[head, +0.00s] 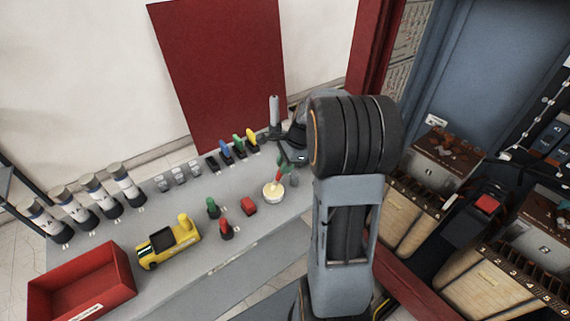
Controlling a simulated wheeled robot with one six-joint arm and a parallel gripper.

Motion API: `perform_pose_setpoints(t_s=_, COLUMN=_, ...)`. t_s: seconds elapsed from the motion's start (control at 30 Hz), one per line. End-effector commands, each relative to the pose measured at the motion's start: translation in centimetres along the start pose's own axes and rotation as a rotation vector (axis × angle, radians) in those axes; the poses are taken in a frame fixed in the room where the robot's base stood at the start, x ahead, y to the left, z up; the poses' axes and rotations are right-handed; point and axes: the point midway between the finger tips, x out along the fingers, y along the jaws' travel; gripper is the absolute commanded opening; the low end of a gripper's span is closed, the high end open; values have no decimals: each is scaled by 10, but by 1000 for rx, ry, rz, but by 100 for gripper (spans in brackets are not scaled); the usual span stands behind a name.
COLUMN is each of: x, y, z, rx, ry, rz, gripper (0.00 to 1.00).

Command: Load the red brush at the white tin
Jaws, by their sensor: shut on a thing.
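The white tin (273,195) stands on the grey bench, with pale cream contents showing at its top. The red brush (278,175) is tilted over the tin, its lower end at or in the cream contents; I cannot tell how deep. My gripper (285,162) is just above the tin, shut on the upper part of the brush. A green patch shows at the grip. My arm and wrist hide part of the jaws.
Blue (225,150), green (238,144) and yellow (252,138) brushes stand behind. A red block (249,206), green item (211,208), red item (226,229) and yellow toy-like vehicle (168,243) stand left. A red bin (128,272) is at front left.

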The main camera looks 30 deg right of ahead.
Motion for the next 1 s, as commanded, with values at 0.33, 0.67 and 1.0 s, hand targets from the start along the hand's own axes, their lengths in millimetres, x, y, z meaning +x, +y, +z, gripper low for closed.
perform_pose_setpoints(t_s=0.33, x=-4, y=0, z=2, rx=0, ry=0, rz=4, gripper=0)
perform_pose_setpoints(t_s=0.67, x=-30, y=-2, z=11, rx=0, ry=0, rz=3, gripper=0)
perform_pose_setpoints(t_s=1.0, x=-58, y=-5, z=20, rx=0, ry=0, rz=2, gripper=0)
